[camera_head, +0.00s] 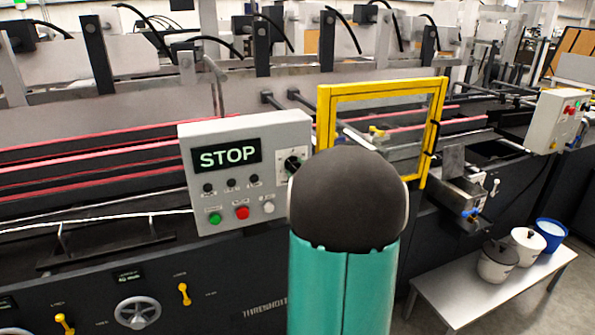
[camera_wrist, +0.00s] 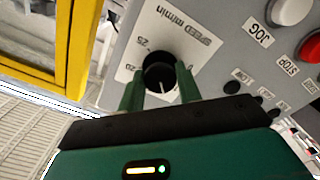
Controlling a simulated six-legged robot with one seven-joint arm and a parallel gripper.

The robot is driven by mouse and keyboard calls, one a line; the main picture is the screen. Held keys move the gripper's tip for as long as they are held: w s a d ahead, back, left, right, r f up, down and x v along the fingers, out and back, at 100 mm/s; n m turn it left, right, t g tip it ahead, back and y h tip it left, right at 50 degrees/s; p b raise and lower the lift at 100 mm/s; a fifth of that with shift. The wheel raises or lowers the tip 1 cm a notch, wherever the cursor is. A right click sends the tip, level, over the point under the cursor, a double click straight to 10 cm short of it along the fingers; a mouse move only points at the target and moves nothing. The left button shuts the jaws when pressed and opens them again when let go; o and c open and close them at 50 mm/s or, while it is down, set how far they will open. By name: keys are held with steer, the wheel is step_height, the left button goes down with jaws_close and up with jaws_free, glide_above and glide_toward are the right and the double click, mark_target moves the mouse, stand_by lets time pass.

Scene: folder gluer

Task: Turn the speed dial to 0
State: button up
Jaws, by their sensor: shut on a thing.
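The speed dial is a black knob on a white plate marked "SPEED m/min"; it shows in the wrist view (camera_wrist: 160,72) and on the grey control panel in the head view (camera_head: 292,164). My gripper (camera_wrist: 160,92) is shut on the dial, one green finger on each side of it. A pale pointer line shows on the knob between the fingers. In the head view my arm hides the gripper. The panel display (camera_head: 227,156) reads STOP.
The panel has a green button (camera_head: 215,218), a red button (camera_head: 242,212), a white JOG button (camera_head: 268,207) and small black knobs. A yellow-framed guard (camera_head: 324,110) stands right of the panel. A low bench (camera_head: 450,300) with several pots is at the lower right.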

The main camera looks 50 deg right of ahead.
steer(key=shift+n, duration=7.7)
steer(key=shift+s, duration=0.1)
steer(key=o, duration=1)
steer(key=shift+r, duration=0.1)
steer(key=v, duration=1.3)
steer(key=shift+s+a, duration=0.15)
steer(key=shift+s, duration=0.15)
